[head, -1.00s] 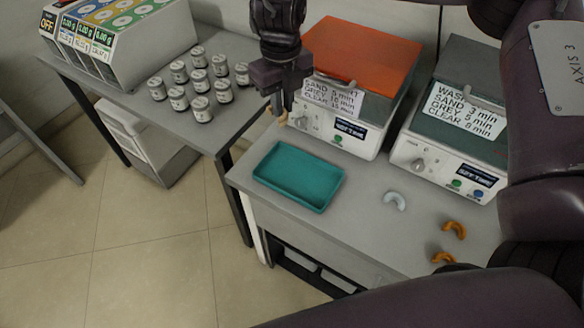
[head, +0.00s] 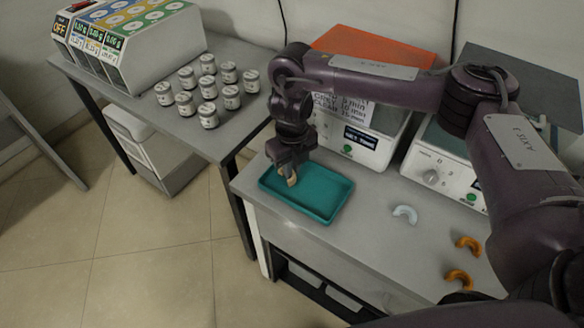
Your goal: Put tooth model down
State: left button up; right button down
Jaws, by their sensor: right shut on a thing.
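A tan tooth model (head: 291,178) is in my right gripper (head: 288,170). The gripper points down and is shut on the model, over the upper left part of the teal tray (head: 325,208). I cannot tell whether the model touches the tray floor. The tray is otherwise empty. A pale tooth model (head: 405,214) lies on the grey table right of the tray. Two orange tooth models (head: 468,244) (head: 458,279) lie farther right. My left gripper does not show.
Two white machines (head: 375,145) (head: 432,172) stand behind the tray, one with an orange lid (head: 365,45). Several small jars (head: 208,115) stand on the left table beside a dispenser box (head: 150,45). The table between tray and pale model is clear.

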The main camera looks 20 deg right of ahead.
jog(key=shift+f, duration=0.15)
jog(key=c, duration=1.5)
grip_release()
jog(key=shift+o, duration=0.2)
jog(key=shift+r, duration=0.35)
notch_tip(320, 180, up, 12)
jog(key=p, duration=0.2)
jog(key=shift+f, duration=0.2)
